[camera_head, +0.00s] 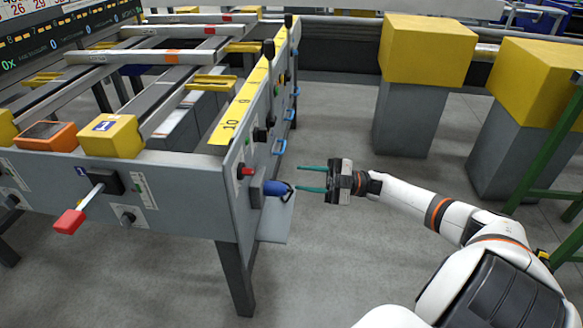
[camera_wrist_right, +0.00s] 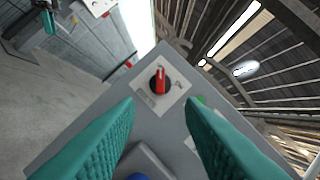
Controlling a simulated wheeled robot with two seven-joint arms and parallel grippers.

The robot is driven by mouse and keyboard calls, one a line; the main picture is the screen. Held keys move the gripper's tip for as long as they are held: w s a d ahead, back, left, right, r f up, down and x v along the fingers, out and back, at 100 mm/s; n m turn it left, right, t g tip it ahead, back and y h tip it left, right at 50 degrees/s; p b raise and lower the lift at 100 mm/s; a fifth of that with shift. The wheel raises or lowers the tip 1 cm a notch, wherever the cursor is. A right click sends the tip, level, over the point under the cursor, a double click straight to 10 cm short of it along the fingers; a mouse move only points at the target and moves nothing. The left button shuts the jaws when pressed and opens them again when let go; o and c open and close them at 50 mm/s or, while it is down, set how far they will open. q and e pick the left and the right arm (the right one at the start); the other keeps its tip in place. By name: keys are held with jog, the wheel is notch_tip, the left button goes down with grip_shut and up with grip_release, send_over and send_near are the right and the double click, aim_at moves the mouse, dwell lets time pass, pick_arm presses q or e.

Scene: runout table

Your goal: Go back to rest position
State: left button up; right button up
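My right gripper (camera_head: 313,179) reaches in from the right in the head view. Its two green fingers are spread apart with nothing between them, and they point left at the end panel of the runout table (camera_head: 190,198). The fingertips are close to a blue plug-like part (camera_head: 275,188) on that panel. In the right wrist view the open fingers (camera_wrist_right: 165,140) frame a red rotary switch (camera_wrist_right: 160,82) on a grey panel, with a bit of blue at the bottom edge. My left gripper is not in the head view.
Two grey pedestals with yellow tops (camera_head: 427,50) (camera_head: 536,82) stand at the back right. A green frame (camera_head: 551,150) is at the right edge. A red-handled lever (camera_head: 70,221) sticks out of the table's front. The grey floor (camera_head: 340,265) below my right gripper is clear.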

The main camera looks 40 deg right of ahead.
jog(key=shift+s+d, duration=0.15)
jog(key=shift+d, duration=0.05)
dwell(0.5)
